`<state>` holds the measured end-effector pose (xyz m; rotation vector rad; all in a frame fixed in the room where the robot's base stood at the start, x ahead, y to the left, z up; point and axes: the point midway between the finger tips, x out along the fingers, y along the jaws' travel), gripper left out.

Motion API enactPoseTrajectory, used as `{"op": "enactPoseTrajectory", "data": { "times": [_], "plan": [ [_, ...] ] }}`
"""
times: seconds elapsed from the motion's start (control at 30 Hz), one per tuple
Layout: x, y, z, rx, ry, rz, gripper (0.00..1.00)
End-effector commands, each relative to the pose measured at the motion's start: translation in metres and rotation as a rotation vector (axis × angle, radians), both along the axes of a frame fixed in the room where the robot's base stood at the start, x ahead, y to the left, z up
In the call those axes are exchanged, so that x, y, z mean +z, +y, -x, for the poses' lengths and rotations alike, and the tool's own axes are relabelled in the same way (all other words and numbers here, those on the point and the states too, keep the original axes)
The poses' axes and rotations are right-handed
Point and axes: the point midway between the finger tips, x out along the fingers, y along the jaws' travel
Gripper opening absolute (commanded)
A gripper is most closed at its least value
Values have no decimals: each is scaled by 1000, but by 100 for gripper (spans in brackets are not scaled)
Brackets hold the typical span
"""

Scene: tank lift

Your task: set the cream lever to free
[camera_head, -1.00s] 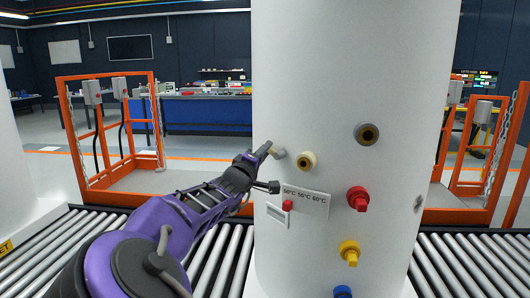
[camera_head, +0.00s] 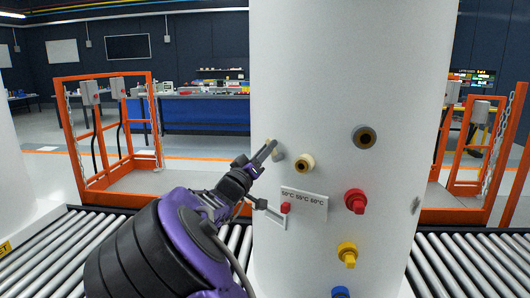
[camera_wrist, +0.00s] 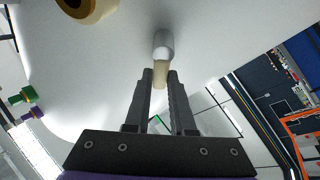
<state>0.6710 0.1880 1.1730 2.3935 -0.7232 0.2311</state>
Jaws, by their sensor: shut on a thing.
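The cream lever (camera_head: 274,146) sits at the left side of the white tank (camera_head: 340,90), left of a cream-ringed port (camera_head: 304,163). My gripper (camera_head: 270,147) is at the lever, angled up and to the right. In the wrist view the lever's cream handle (camera_wrist: 161,75) lies between the two fingertips (camera_wrist: 160,80), and its grey-white hub (camera_wrist: 163,46) shows beyond them. The gripper is shut on the handle. In the head view the fingers partly hide the lever. No free marking can be read.
Below are a temperature plate with a red slider (camera_head: 285,208), a red valve (camera_head: 355,201) and a yellow valve (camera_head: 347,254). A grey port (camera_head: 364,137) is at upper right. Roller conveyors (camera_head: 465,268) flank the tank. An orange frame (camera_head: 108,130) stands behind.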

Motion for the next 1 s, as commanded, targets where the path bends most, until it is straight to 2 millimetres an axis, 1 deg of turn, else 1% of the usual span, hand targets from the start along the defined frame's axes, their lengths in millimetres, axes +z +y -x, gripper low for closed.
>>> {"op": "enactPoseTrajectory", "data": {
  "times": [0.2,0.5,0.7,1.0],
  "plan": [
    [0,-6,3,-2,-125,-151,0],
    [2,-10,7,-2,-248,-298,0],
    [3,-11,9,-2,-293,-351,0],
    [4,-11,10,-2,-313,-375,0]
  ]
}}
